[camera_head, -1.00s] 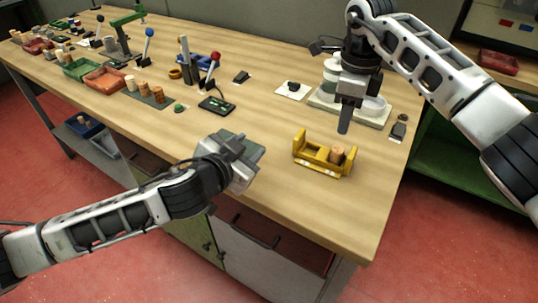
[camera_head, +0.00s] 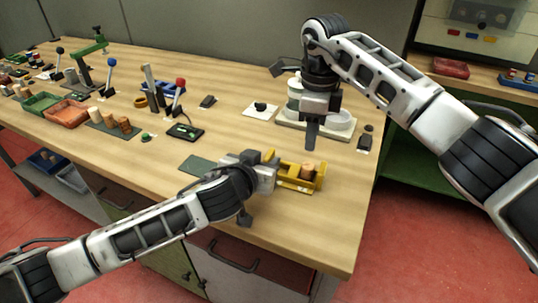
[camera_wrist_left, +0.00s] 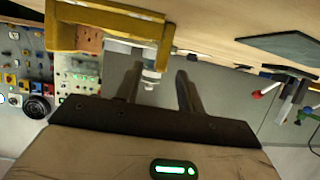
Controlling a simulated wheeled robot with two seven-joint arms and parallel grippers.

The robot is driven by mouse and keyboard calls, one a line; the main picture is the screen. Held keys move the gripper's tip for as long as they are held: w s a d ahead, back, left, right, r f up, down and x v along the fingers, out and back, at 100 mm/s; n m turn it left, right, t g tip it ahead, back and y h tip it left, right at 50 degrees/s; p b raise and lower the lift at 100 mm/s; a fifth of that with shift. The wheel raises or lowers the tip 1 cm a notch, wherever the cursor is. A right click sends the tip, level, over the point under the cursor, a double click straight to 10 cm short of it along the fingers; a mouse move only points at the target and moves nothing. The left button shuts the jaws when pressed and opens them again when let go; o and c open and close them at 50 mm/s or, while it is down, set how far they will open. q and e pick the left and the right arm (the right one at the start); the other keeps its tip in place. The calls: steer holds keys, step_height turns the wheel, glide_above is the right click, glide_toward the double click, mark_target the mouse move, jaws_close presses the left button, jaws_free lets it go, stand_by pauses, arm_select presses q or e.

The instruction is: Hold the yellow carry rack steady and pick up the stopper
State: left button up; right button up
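The yellow carry rack (camera_head: 292,185) stands near the front right of the table; its yellow frame also shows at the top of the left wrist view (camera_wrist_left: 110,17). A cork stopper (camera_head: 307,171) sits in the rack's right part; a brown piece inside the frame in the left wrist view (camera_wrist_left: 89,39) looks like it. My left gripper (camera_head: 269,170) is at the rack's left end. In the left wrist view its fingers (camera_wrist_left: 160,72) are apart, with the rack's end just ahead; contact cannot be told. My right gripper (camera_head: 312,136) points down behind the rack, apart from the stopper; its finger gap is hidden.
A pale tray with white containers (camera_head: 338,121) stands behind my right gripper. A dark green mat (camera_head: 198,165) lies left of the rack. A black box with a red-knobbed lever (camera_head: 185,132) and several corks on a dark strip (camera_head: 108,121) stand further left. The table's front right is clear.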

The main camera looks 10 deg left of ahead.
mark_target(267, 158)
arm_select(q)
steer(key=shift+x, duration=2.2)
